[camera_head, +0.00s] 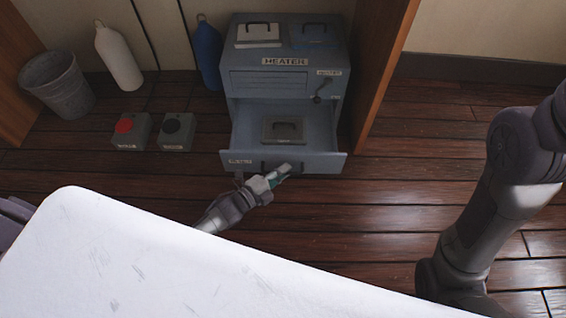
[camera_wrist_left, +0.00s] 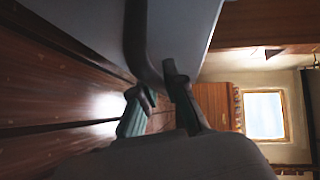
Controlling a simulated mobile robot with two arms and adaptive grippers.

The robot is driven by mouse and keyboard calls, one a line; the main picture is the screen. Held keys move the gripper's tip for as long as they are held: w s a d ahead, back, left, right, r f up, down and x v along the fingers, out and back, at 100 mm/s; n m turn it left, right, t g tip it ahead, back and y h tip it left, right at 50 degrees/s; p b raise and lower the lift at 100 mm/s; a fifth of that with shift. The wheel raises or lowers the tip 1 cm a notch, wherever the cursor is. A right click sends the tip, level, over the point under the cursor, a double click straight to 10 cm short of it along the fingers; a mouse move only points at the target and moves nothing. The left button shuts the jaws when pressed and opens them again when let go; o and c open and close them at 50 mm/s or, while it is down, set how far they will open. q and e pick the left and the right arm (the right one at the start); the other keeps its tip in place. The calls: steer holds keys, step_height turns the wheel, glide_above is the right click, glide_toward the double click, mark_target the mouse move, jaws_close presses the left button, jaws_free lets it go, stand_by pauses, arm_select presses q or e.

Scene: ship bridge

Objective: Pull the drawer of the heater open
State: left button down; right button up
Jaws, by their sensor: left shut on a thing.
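The blue-grey heater cabinet (camera_head: 270,78), labelled HEATER, stands against the wall in the head view. Its lower drawer (camera_head: 240,140) is pulled out toward me, and a dark grey block with a handle (camera_head: 284,129) lies inside. My left gripper (camera_head: 279,173) is at the drawer's front, shut on the dark drawer handle. In the left wrist view the drawer handle (camera_wrist_left: 136,45) runs in between the fingers of my left gripper (camera_wrist_left: 160,95). My right arm shows at the right of the head view, but its gripper is out of view.
Two blocks, one with a red button (camera_head: 125,126) and one with a black button (camera_head: 174,128), sit on the floor left of the heater. A bin (camera_head: 58,88), a white bottle (camera_head: 118,58) and a blue bottle (camera_head: 207,50) stand behind. A wooden panel (camera_head: 381,70) borders the heater's right.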

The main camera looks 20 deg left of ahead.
arm_select(q)
steer(key=shift+s+d, duration=0.15)
steer(key=shift+s, duration=0.65)
steer(key=c, duration=1.2)
jaws_free()
steer(key=v, duration=1.2)
